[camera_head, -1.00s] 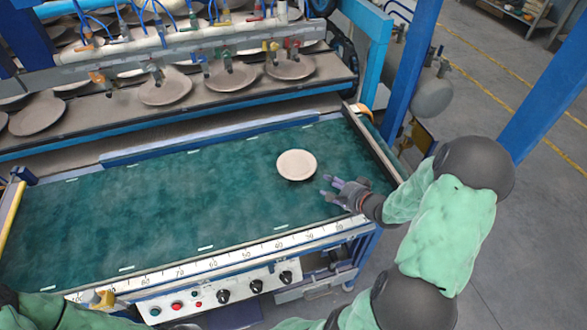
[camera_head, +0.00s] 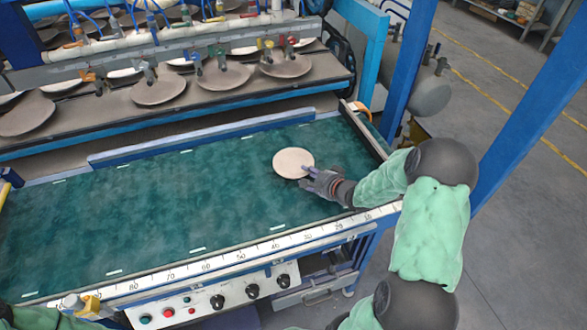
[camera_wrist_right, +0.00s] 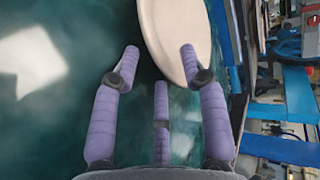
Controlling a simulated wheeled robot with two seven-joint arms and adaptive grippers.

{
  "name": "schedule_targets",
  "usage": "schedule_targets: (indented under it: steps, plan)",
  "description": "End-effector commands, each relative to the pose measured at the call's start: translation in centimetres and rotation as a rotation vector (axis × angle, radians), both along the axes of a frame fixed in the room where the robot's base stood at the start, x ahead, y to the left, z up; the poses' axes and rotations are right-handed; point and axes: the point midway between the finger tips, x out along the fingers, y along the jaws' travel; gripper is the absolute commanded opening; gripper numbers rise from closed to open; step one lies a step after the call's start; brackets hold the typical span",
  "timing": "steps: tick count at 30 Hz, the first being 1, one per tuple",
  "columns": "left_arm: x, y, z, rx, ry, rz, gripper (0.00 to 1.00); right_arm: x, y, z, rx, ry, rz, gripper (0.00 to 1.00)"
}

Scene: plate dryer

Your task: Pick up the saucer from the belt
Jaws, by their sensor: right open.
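The pale round saucer (camera_head: 293,160) lies flat on the green belt (camera_head: 150,215), toward its right end. My right gripper (camera_head: 307,174) reaches in from the right, low over the belt at the saucer's near right edge. In the right wrist view the saucer (camera_wrist_right: 172,32) fills the top middle. There my right gripper (camera_wrist_right: 160,62) has its purple fingers spread apart with nothing held. The right-hand finger overlaps the saucer's rim; I cannot tell whether it touches.
A rack with several brown plates (camera_head: 224,76) and coloured nozzles stands behind the belt. A raised rail (camera_head: 362,130) closes the belt's right end. A numbered ruler strip (camera_head: 205,262) and a control panel (camera_head: 200,302) line the front. The belt's left is clear.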

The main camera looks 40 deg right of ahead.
Motion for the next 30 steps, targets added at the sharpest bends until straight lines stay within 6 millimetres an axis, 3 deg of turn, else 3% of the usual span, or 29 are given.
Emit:
schedule_targets:
  steps: [8, 12, 13, 30]
  plan:
    - [0.02, 0.0, -0.04, 0.0, 0.0, 0.0, 0.0, 0.26, 0.01, -0.01, 0.0, -0.001, 0.0, 0.44]
    - [0.02, 0.0, -0.04, 0.0, 0.0, 0.0, 0.0, 0.25, 0.01, -0.01, -0.001, -0.001, 0.0, 0.04]
    - [0.02, 0.0, -0.04, 0.0, 0.0, 0.0, 0.0, 0.25, 0.01, -0.02, 0.0, -0.001, 0.0, 0.0]
    - [0.01, 0.01, 0.6, 0.0, 0.0, 0.0, 0.0, 0.25, 0.03, 0.81, 0.0, -0.001, 0.001, 0.0]
